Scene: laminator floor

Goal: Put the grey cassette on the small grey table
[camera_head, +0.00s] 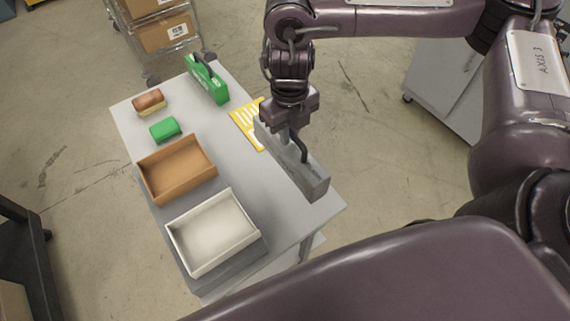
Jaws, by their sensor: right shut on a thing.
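The grey cassette (312,178) is a long, narrow grey box at the right edge of the small grey table (221,116). My right gripper (292,128) comes down from above and is shut on the cassette, with a dark curved handle showing at the grip. The cassette overlaps the table's right edge in the picture; I cannot tell whether it touches the top. My left gripper is not in view.
On the table are a green cassette (207,80), a yellow-and-white striped card (247,122), a brown-topped block (149,102), a green block (165,129), a brown tray (179,169) and a white tray (213,232). A cart with cardboard boxes (166,32) stands behind.

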